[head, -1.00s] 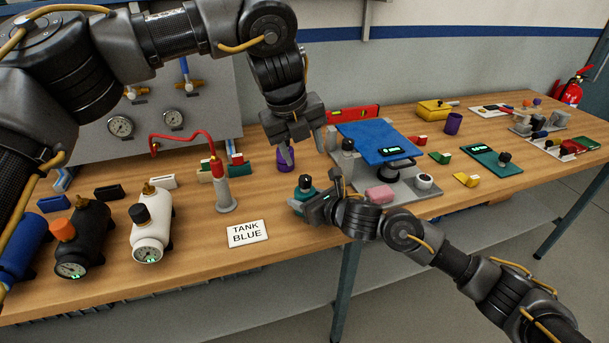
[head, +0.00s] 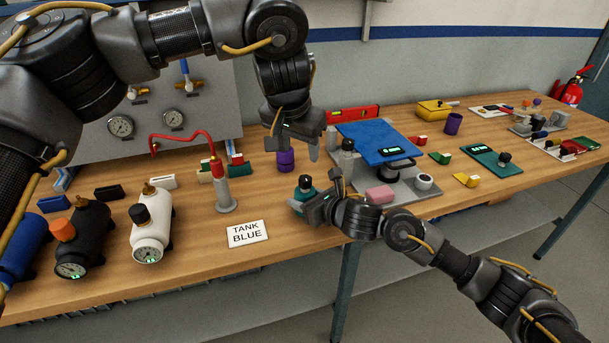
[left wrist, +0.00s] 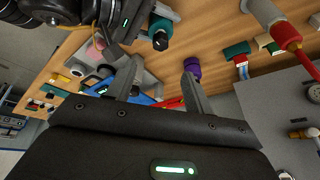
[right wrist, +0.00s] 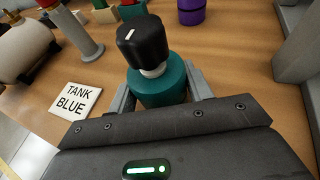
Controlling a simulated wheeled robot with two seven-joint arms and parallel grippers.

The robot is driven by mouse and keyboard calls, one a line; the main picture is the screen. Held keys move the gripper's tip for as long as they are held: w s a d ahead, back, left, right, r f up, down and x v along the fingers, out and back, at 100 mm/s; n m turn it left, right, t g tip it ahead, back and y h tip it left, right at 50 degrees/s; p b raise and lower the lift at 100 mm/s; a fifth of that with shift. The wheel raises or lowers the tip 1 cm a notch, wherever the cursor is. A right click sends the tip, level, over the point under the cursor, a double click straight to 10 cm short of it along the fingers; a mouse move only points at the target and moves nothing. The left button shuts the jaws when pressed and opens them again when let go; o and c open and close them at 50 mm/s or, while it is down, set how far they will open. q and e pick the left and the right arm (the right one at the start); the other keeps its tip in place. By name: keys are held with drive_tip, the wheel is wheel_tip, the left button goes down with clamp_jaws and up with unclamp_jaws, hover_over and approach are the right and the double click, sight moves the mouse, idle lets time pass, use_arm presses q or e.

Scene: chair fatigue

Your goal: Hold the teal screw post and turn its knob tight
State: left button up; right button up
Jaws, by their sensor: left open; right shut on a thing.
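The teal screw post (right wrist: 162,88) is upright on the wooden bench, topped by a black knob (right wrist: 142,42) with a white mark and a pale stem between them. In the head view, the post (head: 303,193) is partly hidden by my right gripper (head: 316,198). That gripper is shut on the teal body, a finger on each side in the right wrist view. My left gripper (head: 293,142) is open and empty, pointing down, above and a little behind the post. In the left wrist view, the post (left wrist: 160,32) is beyond the open fingers, off to one side.
A purple cylinder (head: 286,160) stands just behind the post. A grey fixture with a blue plate (head: 377,141) is close on the right. The "TANK BLUE" card (head: 248,234) and a grey stand with a red hose (head: 220,190) are left. Bench between card and post is clear.

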sight(305, 178)
use_arm(q)
drive_tip(key=shift+w+n, duration=0.1)
drive_tip(key=shift+n, duration=1.2)
drive_tip(key=x, duration=1.2)
drive_tip(key=c, duration=1)
